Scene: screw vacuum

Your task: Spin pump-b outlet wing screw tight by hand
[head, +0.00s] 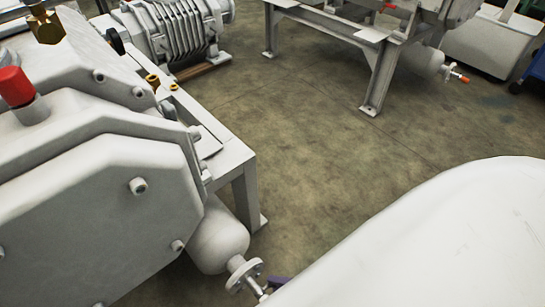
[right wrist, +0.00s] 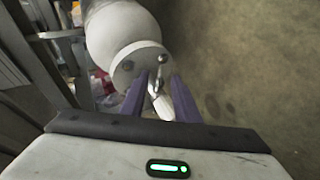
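The outlet of the pump on the left shows in the head view as a white rounded vessel (head: 218,238) ending in a pale round flange (head: 243,274). In the right wrist view the vessel (right wrist: 122,30) and flange (right wrist: 138,66) lie just beyond my right gripper (right wrist: 160,76). Its two purple fingers are apart, on either side of a small metal and white fitting (right wrist: 158,98) that sticks out from the flange. I cannot tell which part of it is the wing screw. In the head view only a bit of purple finger shows beside the flange. My left gripper is out of view.
The grey pump body (head: 95,205) with a red cap (head: 15,87) stands on a metal frame (head: 246,190) at the left. A second frame (head: 380,75) with a similar vessel (head: 420,60) stands at the back right. The concrete floor (head: 310,130) between them is clear.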

